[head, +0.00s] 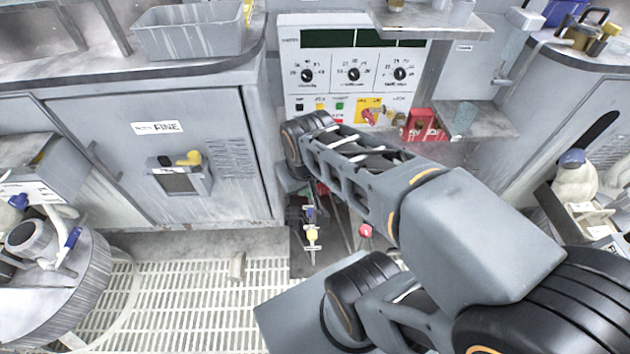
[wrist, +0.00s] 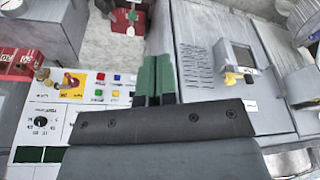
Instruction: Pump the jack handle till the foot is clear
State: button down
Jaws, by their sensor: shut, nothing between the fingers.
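My gripper (wrist: 155,75) shows in the wrist view as two green fingers side by side, shut and empty. In the head view it is mostly hidden behind my arm, below the control panel. A red part with dark pieces (wrist: 116,12) shows at the top of the wrist view, beyond the fingertips and apart from them; it may be the jack, but I cannot tell. In the head view a red knob (head: 365,231) shows low down beside my arm, possibly the handle's end. The foot and its clearance cannot be made out.
The control panel (head: 300,70) with dials stands behind my arm and also lies left in the wrist view (wrist: 85,115). A grey cabinet (head: 90,160) stands left. A red object (head: 423,125) sits on the shelf at right. The grated floor (head: 180,310) is largely open.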

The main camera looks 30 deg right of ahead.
jog(key=shift+w, duration=0.15)
jog(key=w+d+f+n+g+b, duration=0.35)
jog(key=w+d+n, duration=0.25)
jog(key=w+d, duration=0.3)
jog(key=w+d+f+n+y, duration=0.1)
jog(key=w+d+f+n, duration=0.2)
jog(key=d+f, duration=0.3)
jog(key=w+d+f+n+y+b, duration=0.1)
jog(key=w+d+f+n+y, duration=0.1)
jog(key=d+f+n, duration=0.3)
jog(key=w+d+f, duration=0.1)
jog(key=d+f, duration=0.1)
jog(key=shift+d+g+b, duration=0.3)
jog(key=shift+d+g, duration=0.05)
